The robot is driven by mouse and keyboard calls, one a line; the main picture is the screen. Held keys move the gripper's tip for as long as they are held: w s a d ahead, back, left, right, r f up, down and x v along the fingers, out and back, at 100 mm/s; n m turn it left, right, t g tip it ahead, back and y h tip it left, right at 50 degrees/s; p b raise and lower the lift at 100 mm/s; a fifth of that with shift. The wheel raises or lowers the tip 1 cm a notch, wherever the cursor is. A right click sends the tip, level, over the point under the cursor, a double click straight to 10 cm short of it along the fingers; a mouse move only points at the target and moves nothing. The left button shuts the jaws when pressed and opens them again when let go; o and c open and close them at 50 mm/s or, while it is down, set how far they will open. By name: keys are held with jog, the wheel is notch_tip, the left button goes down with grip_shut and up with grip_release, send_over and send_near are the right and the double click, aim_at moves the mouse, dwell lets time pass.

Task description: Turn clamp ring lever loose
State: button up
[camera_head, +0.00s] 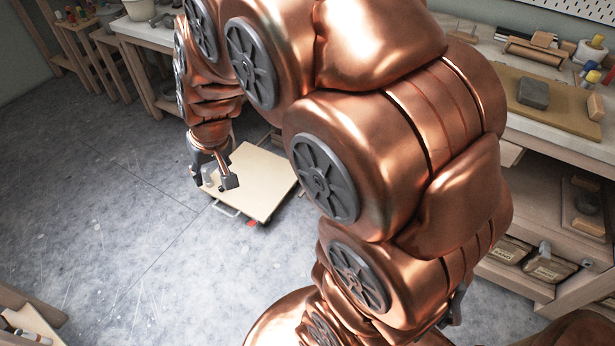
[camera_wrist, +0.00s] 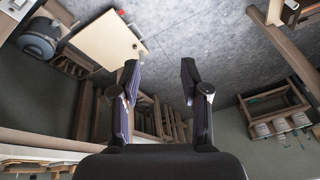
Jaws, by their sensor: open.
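I cannot make out a clamp ring or its lever in either view. My gripper (camera_head: 213,183) hangs at the end of my copper arm, in front of a pale board in the head view. In the wrist view my gripper (camera_wrist: 160,78) has its two dark fingers wide apart, with only floor and distant furniture showing between them. It is open and empty. My arm hides much of the middle of the head view.
The pale square board (camera_head: 262,178) is low near the floor; it also shows in the wrist view (camera_wrist: 108,40), beside a dark grey wheel-like part (camera_wrist: 40,38). A workbench (camera_head: 560,140) with tools and blocks stands at right. Open grey floor (camera_head: 110,220) lies at left.

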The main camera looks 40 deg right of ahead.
jog(key=w+d+f+m+t+h+b, duration=0.1)
jog(key=w+d+f+t+b, duration=0.1)
jog(key=w+d+f+b, duration=0.5)
jog(key=w+d+f+m+t+h, duration=0.15)
jog(key=w+f, duration=0.35)
jog(key=w, duration=0.6)
jog(key=w+d+f+m+t+h+b, duration=0.2)
jog(key=w+d+f+t+h+b, duration=0.15)
jog(key=w+d+f+b, duration=0.85)
jog(key=d+f+m+g+h+b, duration=0.1)
jog(key=d+f+m+h+b, duration=0.15)
jog(key=d+f, duration=0.6)
jog(key=d+f+m+h+b, duration=0.1)
jog(key=d+f+h+b, duration=0.4)
jog(key=f, duration=0.6)
jog(key=s+d+f+m+g+h+b, duration=0.1)
jog(key=s+d+f+g+h+b, duration=0.15)
jog(key=s+d+f, duration=0.35)
jog(key=s+d+f+m+g+h+b, duration=0.2)
jog(key=d+f+b, duration=0.2)
jog(key=f, duration=0.5)
jog(key=b+x, duration=0.2)
jog(key=x, duration=0.5)
jog(key=shift+r+b, duration=0.25)
jog(key=shift+b, duration=0.15)
